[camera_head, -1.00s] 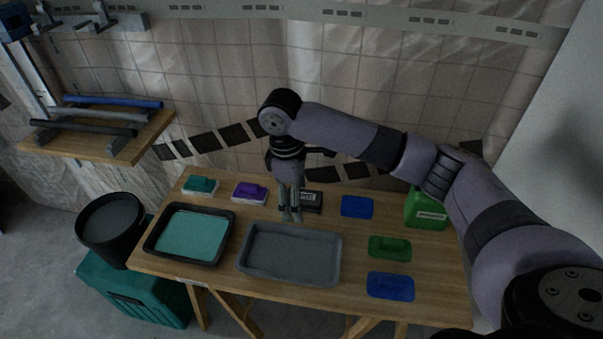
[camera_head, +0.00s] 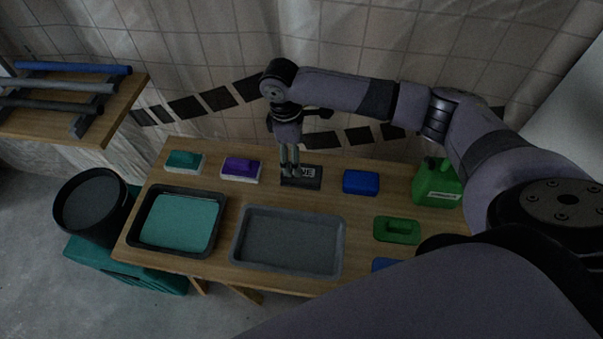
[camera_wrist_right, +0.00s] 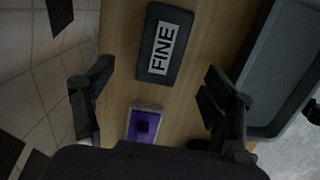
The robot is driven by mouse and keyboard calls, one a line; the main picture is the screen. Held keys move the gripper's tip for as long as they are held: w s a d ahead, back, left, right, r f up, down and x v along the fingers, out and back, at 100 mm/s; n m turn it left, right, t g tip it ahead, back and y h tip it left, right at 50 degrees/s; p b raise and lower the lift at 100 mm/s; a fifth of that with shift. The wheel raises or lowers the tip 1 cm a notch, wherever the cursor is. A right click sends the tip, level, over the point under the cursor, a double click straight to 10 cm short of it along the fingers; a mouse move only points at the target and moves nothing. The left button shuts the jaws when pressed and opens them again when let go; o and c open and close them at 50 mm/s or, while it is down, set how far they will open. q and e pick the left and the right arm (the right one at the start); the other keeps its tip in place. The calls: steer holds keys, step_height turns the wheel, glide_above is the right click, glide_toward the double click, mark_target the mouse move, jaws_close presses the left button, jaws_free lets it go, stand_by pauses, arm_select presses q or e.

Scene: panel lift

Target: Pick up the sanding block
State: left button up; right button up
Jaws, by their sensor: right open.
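The sanding block is a dark block with a pale label reading FINE (camera_head: 311,180). It lies on the wooden table behind the grey tray, and also shows in the right wrist view (camera_wrist_right: 165,45). My right gripper (camera_head: 290,172) points down at the block's left part, partly covering it. In the wrist view the fingers of the right gripper (camera_wrist_right: 158,75) are spread wide, with nothing between them; the block shows beyond and between them. I cannot tell the exact height above it. My left gripper is not in view.
A purple-topped block (camera_head: 240,168) and a teal-topped block (camera_head: 184,161) stand left of it, a blue block (camera_head: 361,182) right. The grey tray (camera_head: 239,250) and a teal-filled black tray (camera_head: 131,236) are in front. A green float (camera_head: 397,237) and green jug (camera_head: 432,185) stand right.

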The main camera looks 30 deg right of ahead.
steer(key=shift+d+f, duration=0.1)
steer(key=shift+f, duration=0.75)
steer(key=shift+s+f, duration=0.1)
steer(key=shift+f, duration=0.5)
steer(key=f, duration=0.3)
steer(key=s+f, duration=0.1)
steer(key=shift+d+f+p, duration=0.3)
steer(key=shift+d+f, duration=0.1)
steer(key=shift+f, duration=0.2)
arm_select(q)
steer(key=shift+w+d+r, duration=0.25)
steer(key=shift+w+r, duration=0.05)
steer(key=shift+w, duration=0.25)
arm_select(e)
steer(key=shift+c, duration=0.5)
steer(key=c, duration=1.3)
